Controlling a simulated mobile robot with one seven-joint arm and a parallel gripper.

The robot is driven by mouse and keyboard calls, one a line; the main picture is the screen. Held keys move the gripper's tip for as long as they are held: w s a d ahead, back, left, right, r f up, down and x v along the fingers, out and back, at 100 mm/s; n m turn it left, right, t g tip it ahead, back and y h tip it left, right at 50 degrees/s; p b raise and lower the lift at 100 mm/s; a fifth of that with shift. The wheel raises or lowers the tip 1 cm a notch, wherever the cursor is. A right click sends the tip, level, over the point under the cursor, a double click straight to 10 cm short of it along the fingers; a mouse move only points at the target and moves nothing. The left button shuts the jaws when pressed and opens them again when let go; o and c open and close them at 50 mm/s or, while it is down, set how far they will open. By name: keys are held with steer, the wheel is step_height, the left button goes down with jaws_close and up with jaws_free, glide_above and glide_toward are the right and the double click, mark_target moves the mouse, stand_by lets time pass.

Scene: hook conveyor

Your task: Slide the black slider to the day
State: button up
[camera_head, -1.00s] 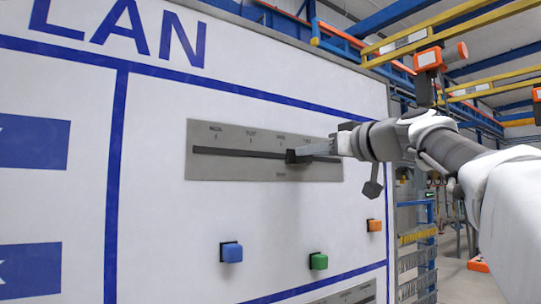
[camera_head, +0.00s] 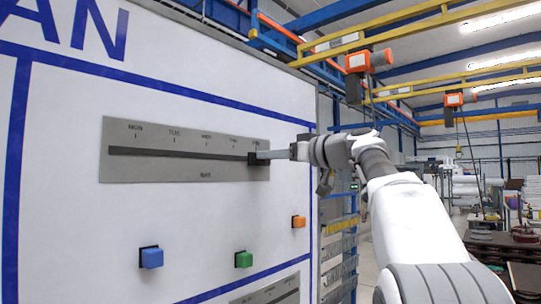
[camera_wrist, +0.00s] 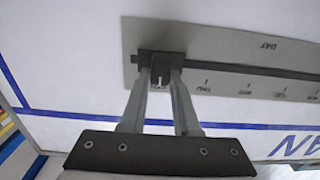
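The black slider (camera_head: 253,159) sits at the right end of the dark slot in a grey scale plate (camera_head: 180,185) on the white wall board, by the last day label, which looks like FRI. My gripper (camera_head: 268,155) reaches it from the right. In the wrist view, the slider knob (camera_wrist: 159,66) stands between the two fingertips of my gripper (camera_wrist: 160,80), which appear closed on its sides. The plate (camera_wrist: 215,45) appears upside down there, with THU beside the slider; the label at the slider is partly hidden.
Below the plate are a blue button (camera_head: 151,258), a green button (camera_head: 243,259) and an orange button (camera_head: 298,222). Another grey plate (camera_head: 275,292) shows at the bottom edge. Orange hoists (camera_head: 368,61) hang from yellow rails overhead.

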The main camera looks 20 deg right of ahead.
steer(key=o, duration=0.5)
steer(key=shift+w+d, duration=0.15)
steer(key=shift+d, duration=0.15)
steer(key=shift+c, duration=0.2)
steer(key=shift+a, duration=0.1)
steer(key=b+v, duration=0.4)
steer(key=v, duration=1.3)
steer(key=shift+s, duration=0.25)
